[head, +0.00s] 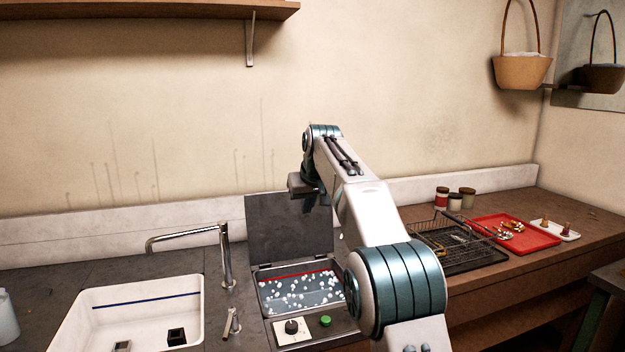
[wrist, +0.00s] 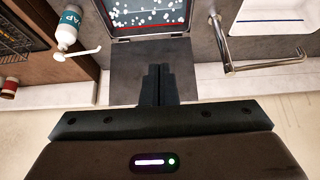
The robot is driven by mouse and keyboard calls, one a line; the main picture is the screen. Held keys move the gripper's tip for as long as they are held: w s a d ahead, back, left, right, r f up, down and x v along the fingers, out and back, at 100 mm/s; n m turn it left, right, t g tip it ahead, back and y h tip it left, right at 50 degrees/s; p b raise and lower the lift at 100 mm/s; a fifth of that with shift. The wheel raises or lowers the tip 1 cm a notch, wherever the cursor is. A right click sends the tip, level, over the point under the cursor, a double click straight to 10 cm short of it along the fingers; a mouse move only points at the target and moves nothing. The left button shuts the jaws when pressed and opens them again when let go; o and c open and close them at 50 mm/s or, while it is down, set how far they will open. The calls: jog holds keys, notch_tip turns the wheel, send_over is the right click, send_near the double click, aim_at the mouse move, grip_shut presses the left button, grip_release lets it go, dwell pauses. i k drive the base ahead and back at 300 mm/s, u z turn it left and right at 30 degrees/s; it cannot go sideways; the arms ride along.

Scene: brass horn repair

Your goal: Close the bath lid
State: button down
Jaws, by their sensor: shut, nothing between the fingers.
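The bath (head: 297,290) is a metal tank set in the counter, filled with liquid and white bubbles, with a red line along its inner back wall. Its grey lid (head: 283,228) stands open and upright at the back edge. In the wrist view the bath (wrist: 150,18) is at the top, with the lid (wrist: 124,88) below it. My gripper (wrist: 158,70) is shut and empty, with its fingers pointing toward the bath and over the lid in that view. In the head view my gripper (head: 308,203) is at the lid's upper right; its fingertips are unclear there. I cannot tell whether it touches the lid.
A faucet (head: 226,258) and white sink (head: 75,315) are left of the bath. A control panel with a dial (head: 291,327) and green button (head: 325,321) is in front. A wire basket (head: 452,242) and red tray (head: 514,233) are right. A soap bottle (wrist: 66,30) shows in the wrist view.

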aim_at(277, 229)
jog(key=i, duration=1.35)
jog(key=u, duration=0.05)
